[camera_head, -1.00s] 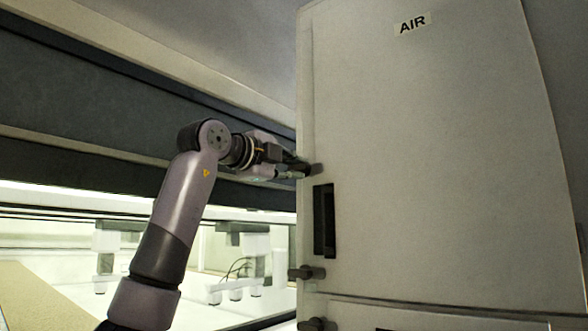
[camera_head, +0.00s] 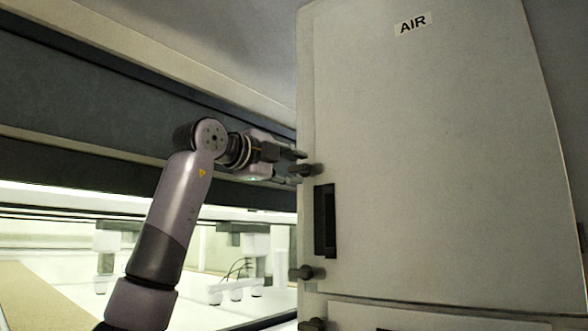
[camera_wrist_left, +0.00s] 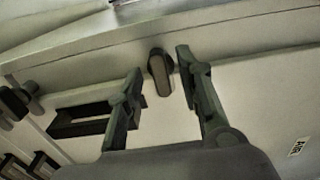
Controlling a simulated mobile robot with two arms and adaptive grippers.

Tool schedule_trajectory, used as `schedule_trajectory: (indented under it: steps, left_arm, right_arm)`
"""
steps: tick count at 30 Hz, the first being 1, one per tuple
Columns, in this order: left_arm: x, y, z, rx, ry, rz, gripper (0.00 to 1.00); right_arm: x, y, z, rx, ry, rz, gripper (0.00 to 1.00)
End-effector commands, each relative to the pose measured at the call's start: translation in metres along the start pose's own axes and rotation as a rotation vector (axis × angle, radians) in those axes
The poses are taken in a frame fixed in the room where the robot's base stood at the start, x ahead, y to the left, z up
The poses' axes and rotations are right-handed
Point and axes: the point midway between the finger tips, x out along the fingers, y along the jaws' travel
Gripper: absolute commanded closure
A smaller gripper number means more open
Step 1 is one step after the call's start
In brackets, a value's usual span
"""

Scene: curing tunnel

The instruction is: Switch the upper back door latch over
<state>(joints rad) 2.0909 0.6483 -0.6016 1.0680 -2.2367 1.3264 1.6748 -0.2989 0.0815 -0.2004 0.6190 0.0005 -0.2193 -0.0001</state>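The upper back door latch (camera_head: 308,170) is a small dark knob with a handle at the left edge of the tall pale panel marked AIR (camera_head: 430,130). My left gripper (camera_head: 296,166) is at this latch, coming from the left. In the left wrist view the gripper is open, and the dark, elongated latch (camera_wrist_left: 160,72) shows in the gap between the finger ends, with space on both sides. I cannot tell how far the fingers reach over it. My right gripper is not in view.
A recessed dark handle slot (camera_head: 325,220) sits below the latch. Another similar latch (camera_head: 307,272) is beneath the slot, and one more (camera_head: 314,325) at the bottom edge. A lit tunnel opening (camera_head: 240,250) lies left of the panel, behind my arm.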

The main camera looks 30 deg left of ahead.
Motion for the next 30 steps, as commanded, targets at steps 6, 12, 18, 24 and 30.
schedule_trajectory:
  steps: [6, 12, 18, 24, 30]
  left_arm:
    - [-0.043, -0.001, 0.001, 0.003, -0.002, -0.004, 0.67]
    - [-0.084, 0.000, 0.001, 0.001, -0.003, -0.002, 0.67]
    - [-0.107, 0.001, 0.001, 0.001, -0.002, 0.001, 0.67]
    - [-0.112, 0.001, 0.000, 0.000, -0.001, 0.001, 0.67]
    - [-0.111, 0.001, 0.001, 0.000, -0.001, 0.001, 0.67]
  right_arm:
    - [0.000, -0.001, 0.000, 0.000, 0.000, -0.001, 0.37]
    - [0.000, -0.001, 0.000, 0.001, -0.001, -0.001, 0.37]
    - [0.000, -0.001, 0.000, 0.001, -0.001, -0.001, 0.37]
    - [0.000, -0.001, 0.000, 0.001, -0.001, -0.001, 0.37]
    - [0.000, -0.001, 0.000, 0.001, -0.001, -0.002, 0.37]
